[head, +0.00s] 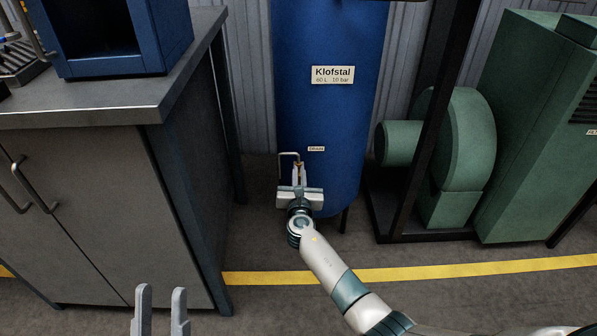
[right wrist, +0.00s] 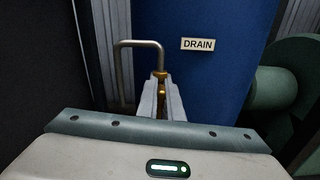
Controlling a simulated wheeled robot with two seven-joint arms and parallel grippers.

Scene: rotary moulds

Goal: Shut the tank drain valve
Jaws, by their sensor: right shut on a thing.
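The blue tank (head: 325,115) stands upright at the middle of the head view. A small drain label (head: 316,149) is on its lower front; in the right wrist view it reads DRAIN (right wrist: 198,44). Left of the label is a bent grey metal pipe (right wrist: 123,65) with the brass drain valve (right wrist: 160,74) at its end. My right gripper (head: 299,174) is shut on the valve's brass part, and its fingers hide most of it. I cannot tell how far the valve is turned. My left gripper (head: 161,310) is open and empty at the bottom left, far from the tank.
A grey workbench (head: 100,165) with a blue box (head: 120,35) on it stands at the left. A green machine (head: 460,140) with a dark post (head: 428,120) stands right of the tank. A yellow line (head: 480,268) crosses the open floor in front.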

